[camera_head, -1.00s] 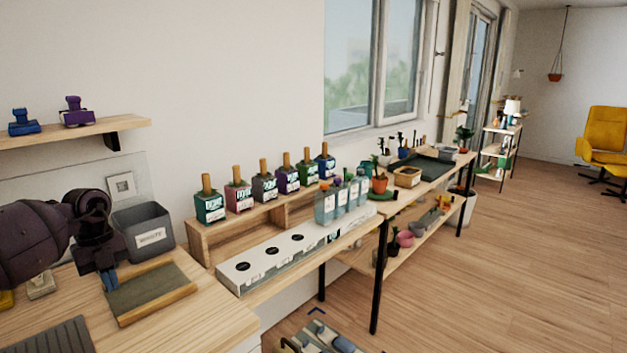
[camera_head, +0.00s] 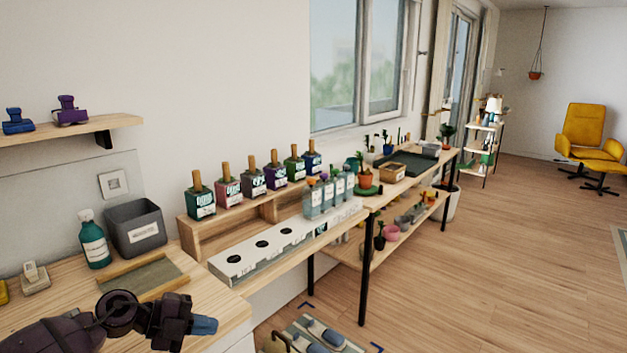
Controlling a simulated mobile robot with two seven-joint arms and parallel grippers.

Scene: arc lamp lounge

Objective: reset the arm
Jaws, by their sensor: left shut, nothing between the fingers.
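My left arm comes in from the lower left, and its gripper (camera_head: 205,326) is at the near edge of the wooden desk (camera_head: 217,302), pointing right. Its bluish fingertips are together with nothing between them. The gripper is apart from the wood-and-grey board (camera_head: 150,277) behind it. My right gripper is not in view.
A teal bottle (camera_head: 94,240) and a labelled grey bin (camera_head: 137,228) stand at the back of the desk. To the right, a shelf holds several ink bottles and a white holder (camera_head: 262,246). Floor items (camera_head: 318,336) lie below.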

